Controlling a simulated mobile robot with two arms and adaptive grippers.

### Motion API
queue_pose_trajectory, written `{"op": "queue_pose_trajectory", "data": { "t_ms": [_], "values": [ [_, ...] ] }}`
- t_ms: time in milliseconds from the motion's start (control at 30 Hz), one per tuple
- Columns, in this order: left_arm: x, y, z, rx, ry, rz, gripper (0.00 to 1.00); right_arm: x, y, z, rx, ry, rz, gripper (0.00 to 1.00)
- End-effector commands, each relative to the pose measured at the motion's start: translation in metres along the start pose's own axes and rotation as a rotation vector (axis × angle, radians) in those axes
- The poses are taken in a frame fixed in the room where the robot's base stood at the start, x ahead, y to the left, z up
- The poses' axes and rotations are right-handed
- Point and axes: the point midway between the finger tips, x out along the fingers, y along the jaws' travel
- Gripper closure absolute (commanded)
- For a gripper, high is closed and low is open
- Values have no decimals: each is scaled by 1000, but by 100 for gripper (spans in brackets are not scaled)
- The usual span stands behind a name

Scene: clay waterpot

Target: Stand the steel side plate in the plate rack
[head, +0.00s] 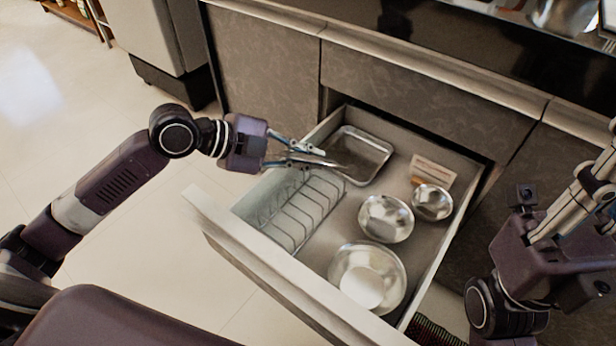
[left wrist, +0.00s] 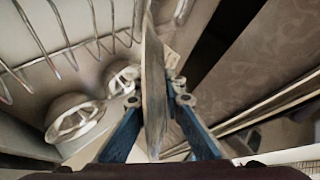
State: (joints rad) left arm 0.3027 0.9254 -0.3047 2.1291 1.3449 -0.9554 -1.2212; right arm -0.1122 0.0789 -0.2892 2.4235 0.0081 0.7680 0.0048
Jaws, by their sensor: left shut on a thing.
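The steel side plate (head: 322,161) is seen nearly edge-on in the head view, above the open drawer. My left gripper (head: 300,154) is shut on it. In the left wrist view the plate (left wrist: 154,92) stands on edge between the two blue fingers of the left gripper (left wrist: 158,98). The wire plate rack (head: 303,212) lies along the left side of the drawer; the plate is above its far end. The rack's wire loops (left wrist: 62,40) show at upper left in the left wrist view. My right gripper (head: 580,205) is at the right edge, its fingertips unclear.
The drawer (head: 290,277) is pulled out. In it are a rectangular metal tray (head: 376,148) at the back, a small pale block (head: 432,169), and three steel bowls (head: 432,202), (head: 386,218), (head: 367,278). Cabinet fronts (head: 410,95) stand behind. Open floor lies to the left.

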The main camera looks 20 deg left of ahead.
Motion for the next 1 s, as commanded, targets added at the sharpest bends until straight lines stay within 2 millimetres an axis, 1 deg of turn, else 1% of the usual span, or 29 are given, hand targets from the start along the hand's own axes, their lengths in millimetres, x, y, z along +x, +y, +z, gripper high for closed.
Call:
{"op": "queue_pose_trajectory", "data": {
  "t_ms": [67,200,300,433,633,700,867,900,1000],
  "values": [
    [3,4,4,0,1,-2,100,0,-1,0,-1,9,-3,82],
    [15,20,16,-3,0,0,100,3,-2,-2,-5,40,-16,82],
    [20,25,21,0,0,-2,100,7,-3,-4,-7,55,-23,82],
    [21,26,22,1,0,-3,100,10,-3,-4,-8,59,-25,82],
    [21,26,21,1,0,-2,100,10,-3,-4,-9,58,-24,82],
    [22,28,23,1,0,-2,100,10,-7,-3,-9,59,-30,82],
    [25,31,25,0,-1,-1,100,11,-8,-3,-8,61,-33,82],
    [24,31,25,0,-1,0,87,12,-8,-3,-8,61,-33,82],
    [24,31,25,0,-1,0,76,12,-8,-3,-8,61,-33,82]
  ]
}}
